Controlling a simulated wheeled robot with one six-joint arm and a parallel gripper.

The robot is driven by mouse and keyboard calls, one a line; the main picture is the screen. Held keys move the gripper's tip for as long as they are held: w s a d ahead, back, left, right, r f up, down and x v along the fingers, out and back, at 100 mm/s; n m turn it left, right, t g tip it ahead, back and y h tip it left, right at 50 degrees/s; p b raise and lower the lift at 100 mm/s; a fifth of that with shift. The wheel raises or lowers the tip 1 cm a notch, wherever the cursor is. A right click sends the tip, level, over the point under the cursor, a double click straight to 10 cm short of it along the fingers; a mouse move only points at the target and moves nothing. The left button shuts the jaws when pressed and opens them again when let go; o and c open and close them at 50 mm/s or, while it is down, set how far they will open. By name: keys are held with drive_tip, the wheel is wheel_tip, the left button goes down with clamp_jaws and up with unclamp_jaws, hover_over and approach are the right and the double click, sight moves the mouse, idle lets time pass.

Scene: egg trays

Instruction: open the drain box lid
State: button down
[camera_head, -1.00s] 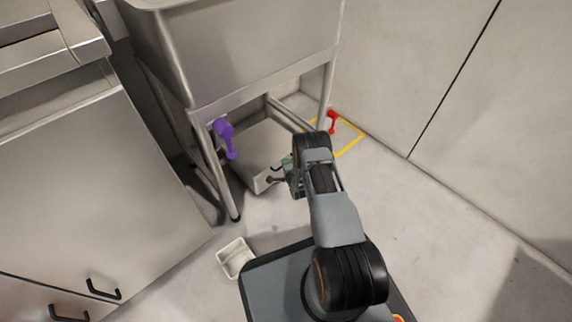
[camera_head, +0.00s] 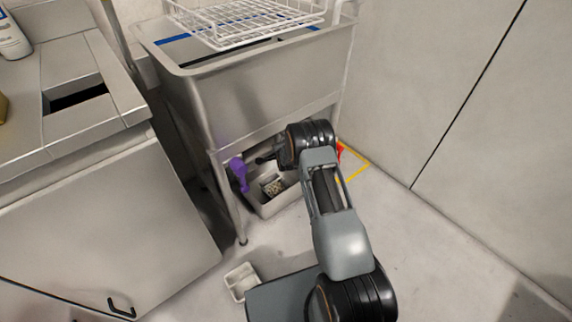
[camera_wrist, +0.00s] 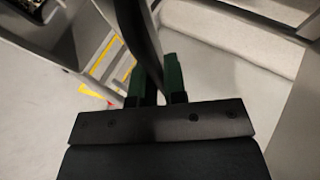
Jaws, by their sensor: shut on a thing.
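The drain box (camera_head: 259,206) stands on the floor under the sink. Its top is open, and a small basket or strainer with grainy contents (camera_head: 272,186) shows inside. My gripper (camera_head: 265,158) is above the box, beneath the sink edge, partly hidden by my arm. In the wrist view its green-edged fingers (camera_wrist: 158,80) are shut on a dark curved bar, which looks like the lid handle (camera_wrist: 142,38). The lid itself is not clearly seen in the head view; my wrist and arm cover that area.
A purple valve handle (camera_head: 239,173) is close left of the box. A red handle (camera_head: 340,152) and yellow floor marking (camera_head: 357,163) lie right. The steel sink (camera_head: 250,100) with a white wire rack (camera_head: 240,22) is overhead. A small white tray (camera_head: 241,281) sits on the floor.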

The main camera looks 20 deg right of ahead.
drive_tip(key=shift+w+a+r+b, duration=0.2)
drive_tip(key=shift+w+a+r, duration=0.15)
drive_tip(key=shift+w+r, duration=0.55)
drive_tip(key=shift+w+a+r+b, duration=0.2)
drive_tip(key=shift+w+a+r, duration=0.1)
drive_tip(key=shift+w+r, duration=0.5)
drive_tip(key=shift+w+f, duration=0.15)
drive_tip(key=shift+f, duration=0.05)
drive_tip(key=c, duration=1.2)
unclamp_jaws()
drive_tip(key=p+v, duration=0.4)
drive_tip(key=v, duration=1)
